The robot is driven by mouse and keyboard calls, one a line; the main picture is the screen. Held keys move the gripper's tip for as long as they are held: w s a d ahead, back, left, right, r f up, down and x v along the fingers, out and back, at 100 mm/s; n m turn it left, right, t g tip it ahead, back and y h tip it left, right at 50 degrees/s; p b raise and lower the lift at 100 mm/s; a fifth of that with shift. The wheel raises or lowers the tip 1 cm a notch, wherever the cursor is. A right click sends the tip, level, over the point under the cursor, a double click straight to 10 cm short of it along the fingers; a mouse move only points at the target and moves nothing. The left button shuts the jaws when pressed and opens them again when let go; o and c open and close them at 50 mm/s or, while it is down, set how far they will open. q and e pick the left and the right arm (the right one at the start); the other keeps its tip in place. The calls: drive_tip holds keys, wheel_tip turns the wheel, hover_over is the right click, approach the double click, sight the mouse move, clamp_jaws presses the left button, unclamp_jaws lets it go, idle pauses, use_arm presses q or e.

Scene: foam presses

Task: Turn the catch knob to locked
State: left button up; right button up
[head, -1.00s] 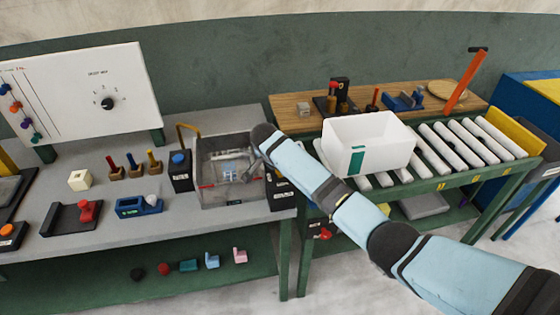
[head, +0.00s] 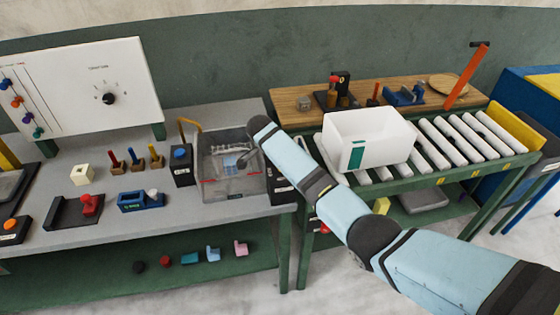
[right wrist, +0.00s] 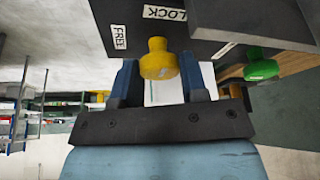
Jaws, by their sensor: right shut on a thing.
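In the right wrist view, a yellow catch knob (right wrist: 158,58) sticks out from a dark box (right wrist: 210,15). White labels reading FREE (right wrist: 119,38) and LOCK (right wrist: 164,13) are on the box beside it. My right gripper (right wrist: 160,72) is shut on the knob, with one dark blue finger on each side. I cannot tell which label the knob points to. In the head view, my right arm reaches to the clear-walled bin (head: 230,188) on the grey bench; its fingers and the knob cannot be made out there. My left gripper is not in view.
A green knob (right wrist: 262,70) sits near the yellow one. In the head view, a black box with a blue button (head: 182,165) stands left of the bin. A white crate (head: 390,135) sits on the rollers at right. A dial panel (head: 85,90) stands at left.

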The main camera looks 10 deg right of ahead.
drive_tip(key=shift+r, duration=0.1)
drive_tip(key=o, duration=0.9)
drive_tip(key=b+v, duration=0.2)
drive_tip(key=v, duration=1.1)
drive_tip(key=shift+r, duration=0.3)
drive_tip(key=shift+s+a, duration=0.1)
drive_tip(key=shift+a, duration=0.05)
